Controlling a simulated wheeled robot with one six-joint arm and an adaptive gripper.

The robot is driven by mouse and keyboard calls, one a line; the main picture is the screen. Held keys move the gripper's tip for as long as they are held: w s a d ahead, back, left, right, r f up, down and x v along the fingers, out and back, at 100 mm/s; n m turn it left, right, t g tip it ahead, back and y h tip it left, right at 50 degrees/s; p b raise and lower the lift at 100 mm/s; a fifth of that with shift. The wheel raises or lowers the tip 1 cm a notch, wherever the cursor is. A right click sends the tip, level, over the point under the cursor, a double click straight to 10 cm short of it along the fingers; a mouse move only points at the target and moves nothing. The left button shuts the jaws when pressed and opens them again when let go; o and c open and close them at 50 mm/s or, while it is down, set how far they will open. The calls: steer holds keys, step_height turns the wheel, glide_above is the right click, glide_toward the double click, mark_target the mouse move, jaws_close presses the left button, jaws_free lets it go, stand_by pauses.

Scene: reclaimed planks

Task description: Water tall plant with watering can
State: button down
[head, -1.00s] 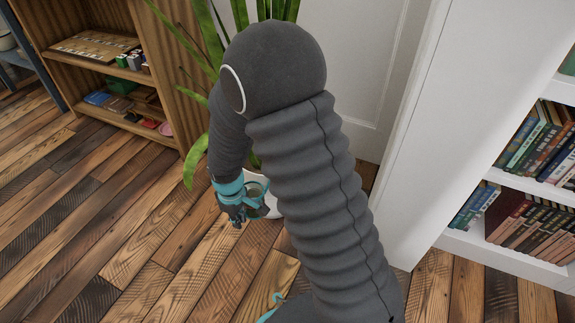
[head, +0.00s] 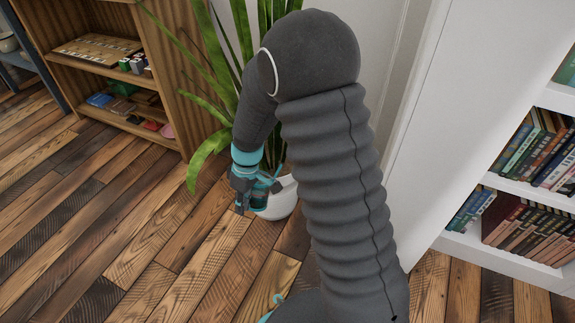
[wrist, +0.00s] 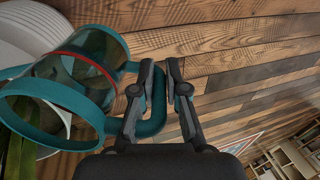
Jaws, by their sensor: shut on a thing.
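The tall plant (head: 222,75) has long green leaves and stands in a white pot (head: 281,203), which also shows in the wrist view (wrist: 22,38). My gripper (wrist: 160,68) is shut on the handle of the watering can (wrist: 85,70), which has teal rims, a see-through body and a red band. In the head view, my gripper (head: 242,195) holds the can (head: 261,198) in front of the pot, at its left side. Some leaves show behind the can in the wrist view. The spout, any water and the exact tilt of the can cannot be made out. My arm hides part of the plant.
A wooden shelf (head: 170,60) with boxes and a board stands at the left, behind the plant. A white bookcase (head: 440,140) with several books stands at the right. A pale door is behind. The plank floor (head: 130,210) at the left is clear.

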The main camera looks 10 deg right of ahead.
steer(key=shift+w+d+r+g+y+p, duration=0.15)
steer(key=shift+r+y+p, duration=0.1)
steer(key=shift+r, duration=0.15)
steer(key=shift+w+d+r+g+y+p, duration=0.15)
steer(key=shift+r+p, duration=0.1)
steer(key=shift+r, duration=0.1)
steer(key=shift+w+d+r, duration=0.1)
steer(key=shift+d+r, duration=0.05)
steer(key=shift+r, duration=0.15)
steer(key=shift+w+d+r+g+y+p, duration=0.2)
steer(key=shift+d+r+g+y+p, duration=0.1)
steer(key=shift+r+p, duration=0.2)
steer(key=shift+w+d+r+g+y+p, duration=0.15)
steer(key=shift+r+g+y+p, duration=0.05)
steer(key=shift+r+y+p, duration=0.2)
stand_by(1.6)
steer(key=shift+w+d+r+g+y+p, duration=0.2)
steer(key=shift+w+d+r+p, duration=0.1)
steer(key=shift+r, duration=0.1)
steer(key=shift+w+d+r+g+y+p, duration=0.15)
steer(key=shift+d+r+g, duration=0.1)
steer(key=shift+r, duration=0.15)
stand_by(1.6)
